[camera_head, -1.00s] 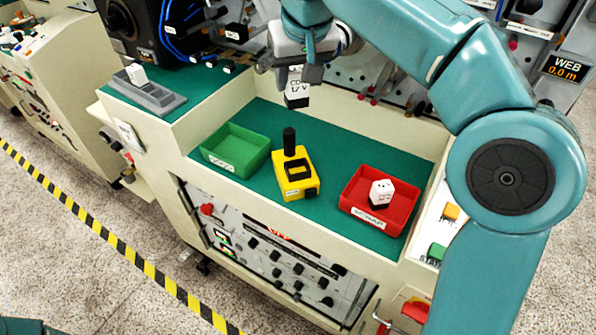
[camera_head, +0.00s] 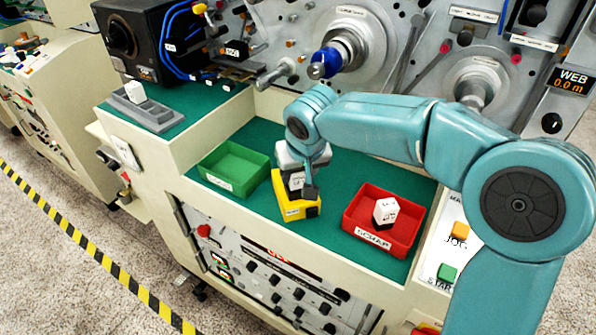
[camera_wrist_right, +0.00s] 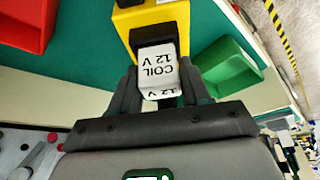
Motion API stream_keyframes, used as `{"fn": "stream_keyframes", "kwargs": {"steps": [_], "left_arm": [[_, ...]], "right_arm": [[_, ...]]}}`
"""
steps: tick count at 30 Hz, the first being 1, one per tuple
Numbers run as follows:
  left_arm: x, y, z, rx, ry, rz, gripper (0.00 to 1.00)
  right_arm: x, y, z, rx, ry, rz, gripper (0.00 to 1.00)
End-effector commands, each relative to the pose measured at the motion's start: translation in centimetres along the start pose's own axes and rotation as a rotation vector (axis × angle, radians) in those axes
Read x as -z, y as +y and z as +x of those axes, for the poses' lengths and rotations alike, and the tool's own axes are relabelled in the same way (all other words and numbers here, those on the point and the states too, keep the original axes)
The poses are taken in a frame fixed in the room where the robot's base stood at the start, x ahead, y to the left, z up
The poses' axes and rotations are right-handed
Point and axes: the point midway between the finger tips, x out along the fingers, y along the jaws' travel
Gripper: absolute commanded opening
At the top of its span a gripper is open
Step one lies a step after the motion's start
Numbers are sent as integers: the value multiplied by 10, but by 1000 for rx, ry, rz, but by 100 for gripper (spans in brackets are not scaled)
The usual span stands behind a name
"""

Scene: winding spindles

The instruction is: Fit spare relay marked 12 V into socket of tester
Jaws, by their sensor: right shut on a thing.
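The yellow tester (camera_head: 291,207) stands on the green bench top, and it also shows in the wrist view (camera_wrist_right: 138,19). My right gripper (camera_wrist_right: 158,88) is shut on the white relay marked COIL 12 V (camera_wrist_right: 158,62). In the head view this gripper (camera_head: 305,187) is right over the tester and hides most of its top and socket. The relay (camera_head: 296,180) shows only in part there. Its lower end overlaps the dark socket area in the wrist view; I cannot tell whether it is seated. My left gripper is out of view.
A green tray (camera_head: 238,165) stands left of the tester. A red tray labelled SCRAP (camera_head: 412,243), with another white relay (camera_head: 385,211) in it, stands to the right. A grey holder (camera_head: 150,112) with a white block sits on the raised left shelf. Spindles (camera_head: 325,65) rise behind.

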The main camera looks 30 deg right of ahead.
Motion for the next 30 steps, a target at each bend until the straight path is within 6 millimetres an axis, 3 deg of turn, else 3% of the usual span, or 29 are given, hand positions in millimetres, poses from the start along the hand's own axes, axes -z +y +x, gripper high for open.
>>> {"fn": "stream_keyframes", "kwargs": {"steps": [10,11,13,23,26,30], "left_arm": [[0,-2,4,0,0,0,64],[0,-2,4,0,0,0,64],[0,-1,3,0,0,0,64],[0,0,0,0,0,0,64],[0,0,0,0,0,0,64],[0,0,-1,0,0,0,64]], "right_arm": [[-1,0,4,0,3,1,16],[-1,0,4,0,3,1,50],[0,0,3,0,3,1,72],[1,0,-1,0,2,1,72],[2,0,-10,1,6,1,72],[2,0,-41,2,9,1,72]]}}
